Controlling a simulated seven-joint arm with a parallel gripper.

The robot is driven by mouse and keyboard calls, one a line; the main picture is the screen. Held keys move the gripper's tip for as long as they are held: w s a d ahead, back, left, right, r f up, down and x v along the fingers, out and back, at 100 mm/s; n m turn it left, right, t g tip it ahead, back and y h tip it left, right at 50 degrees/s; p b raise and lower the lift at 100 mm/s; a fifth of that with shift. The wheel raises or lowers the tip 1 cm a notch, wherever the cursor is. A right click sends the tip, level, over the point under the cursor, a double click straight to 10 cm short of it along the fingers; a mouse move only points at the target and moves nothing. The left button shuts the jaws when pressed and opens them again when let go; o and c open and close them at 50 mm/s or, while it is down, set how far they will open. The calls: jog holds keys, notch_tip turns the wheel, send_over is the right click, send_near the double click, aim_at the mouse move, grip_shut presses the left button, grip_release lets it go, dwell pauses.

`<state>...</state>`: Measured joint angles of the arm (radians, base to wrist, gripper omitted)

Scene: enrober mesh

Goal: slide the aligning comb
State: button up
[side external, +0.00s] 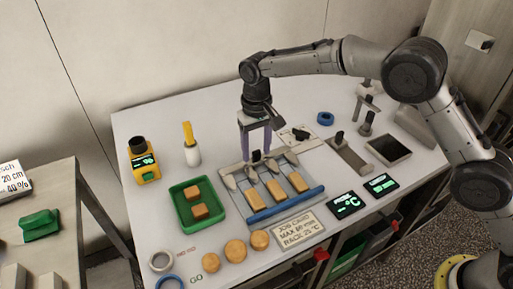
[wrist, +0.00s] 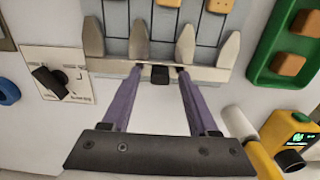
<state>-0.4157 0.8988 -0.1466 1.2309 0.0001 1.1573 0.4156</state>
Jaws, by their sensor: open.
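The aligning comb is a thin pale bar with several grey pointed teeth (side external: 251,175) and a black knob (side external: 256,156) at its middle. It lies along the back edge of the grey mesh plate (side external: 233,198), its teeth pointing onto the wires. In the wrist view the comb's bar (wrist: 205,73) and knob (wrist: 159,75) show clearly. My gripper (side external: 255,153) has two purple fingers. They are open, with the tips on either side of the knob in the wrist view (wrist: 159,71). I cannot tell whether they touch it. Tan bars (side external: 276,192) lie on the mesh, in front of the teeth.
A blue bar (side external: 286,205) runs along the mesh's front edge. A green tray (side external: 182,220) with tan blocks stands left. A small plate with a black knob (side external: 299,134) lies right of my gripper.

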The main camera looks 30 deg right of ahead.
grip_shut()
dwell(1.4)
